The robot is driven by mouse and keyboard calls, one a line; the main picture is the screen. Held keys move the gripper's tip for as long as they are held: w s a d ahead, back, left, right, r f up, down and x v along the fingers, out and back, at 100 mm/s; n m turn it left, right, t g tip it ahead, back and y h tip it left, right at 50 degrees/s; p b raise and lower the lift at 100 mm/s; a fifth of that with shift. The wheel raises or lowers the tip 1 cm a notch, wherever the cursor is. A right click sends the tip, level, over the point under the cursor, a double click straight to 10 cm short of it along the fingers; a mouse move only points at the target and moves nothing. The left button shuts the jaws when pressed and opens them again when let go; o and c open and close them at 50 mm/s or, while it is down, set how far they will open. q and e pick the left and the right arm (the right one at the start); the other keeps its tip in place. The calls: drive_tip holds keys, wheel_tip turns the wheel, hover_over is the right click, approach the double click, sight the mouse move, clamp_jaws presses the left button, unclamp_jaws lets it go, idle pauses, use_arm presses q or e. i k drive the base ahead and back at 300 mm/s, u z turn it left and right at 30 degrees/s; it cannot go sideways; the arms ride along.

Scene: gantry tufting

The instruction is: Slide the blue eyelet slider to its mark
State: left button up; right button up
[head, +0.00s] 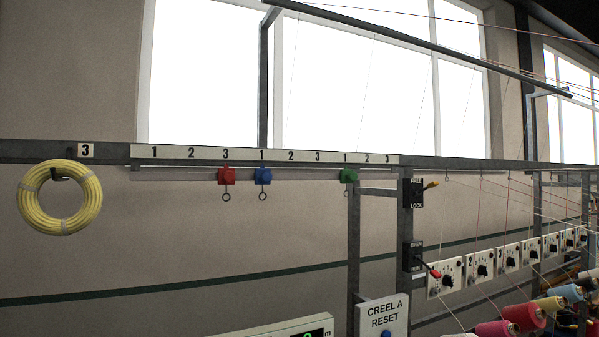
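The blue eyelet slider (262,174) sits on the pale rail (180,174) under the number strip (270,155). A ring hangs below it. It stands under the "1" of the middle 1-2-3 group on the strip. The red slider (226,175) is close to its left, under a "3". The green slider (348,175) is farther right, under a "1". I cannot tell from this view which number is the blue slider's mark. Neither of my grippers shows in the head view.
A yellow hose coil (97,205) hangs at the left under a "3" tag. Right of the rail are a FREE/LOCK switch (413,193), an OPEN/RUN switch (412,257) and several dial plates (445,277). A CREEL A RESET box (383,312) and thread cones (525,316) are lower down.

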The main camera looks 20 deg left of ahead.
sight(263, 176)
drive_tip(key=u, duration=1.25)
